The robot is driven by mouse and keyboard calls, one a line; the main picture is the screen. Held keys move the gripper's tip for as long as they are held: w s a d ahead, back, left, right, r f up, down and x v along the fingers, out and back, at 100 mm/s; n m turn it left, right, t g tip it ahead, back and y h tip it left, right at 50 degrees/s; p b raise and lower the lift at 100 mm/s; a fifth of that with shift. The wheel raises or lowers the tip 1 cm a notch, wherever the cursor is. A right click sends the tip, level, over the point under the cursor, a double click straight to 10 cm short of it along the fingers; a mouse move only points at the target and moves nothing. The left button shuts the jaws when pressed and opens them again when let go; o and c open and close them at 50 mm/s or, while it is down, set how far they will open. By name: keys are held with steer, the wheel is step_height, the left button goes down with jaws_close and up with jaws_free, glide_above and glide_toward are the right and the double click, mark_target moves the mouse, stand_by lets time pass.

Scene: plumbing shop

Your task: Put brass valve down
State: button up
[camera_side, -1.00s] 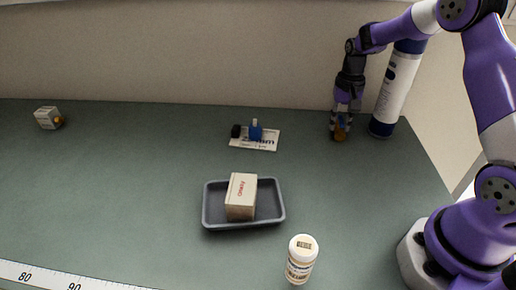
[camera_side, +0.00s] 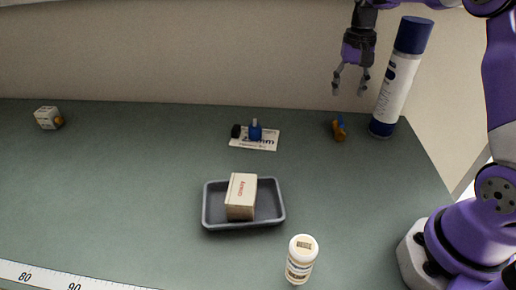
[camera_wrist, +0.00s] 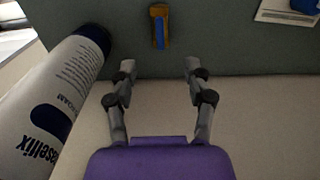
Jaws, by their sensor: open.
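The brass valve (camera_side: 339,134), with a blue handle, lies on the green-grey bench near its back right edge. It also shows at the top of the wrist view (camera_wrist: 159,27), ahead of the fingertips and apart from them. My gripper (camera_side: 350,94) is open and empty, raised above the valve. In the wrist view my gripper (camera_wrist: 157,68) has its two fingers spread wide with nothing between them.
A tall white canister with a blue cap (camera_side: 397,80) stands right of the valve. A card (camera_side: 266,143) holds a blue item (camera_side: 255,131). A grey tray (camera_side: 209,213) holds a box (camera_side: 241,197). A white bottle (camera_side: 301,260) stands in front. The left bench is mostly clear.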

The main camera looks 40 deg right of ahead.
steer(key=s+a+r+n+t, duration=0.2)
steer(key=s+a+r+n, duration=0.25)
steer(key=a+r, duration=0.4)
steer(key=s+a+f+n+t, duration=0.3)
steer(key=s+a+n, duration=0.1)
steer(key=s+a, duration=0.3)
steer(key=s, duration=0.2)
steer(key=shift+s+a+t, duration=0.3)
steer(key=shift+s+a, duration=0.1)
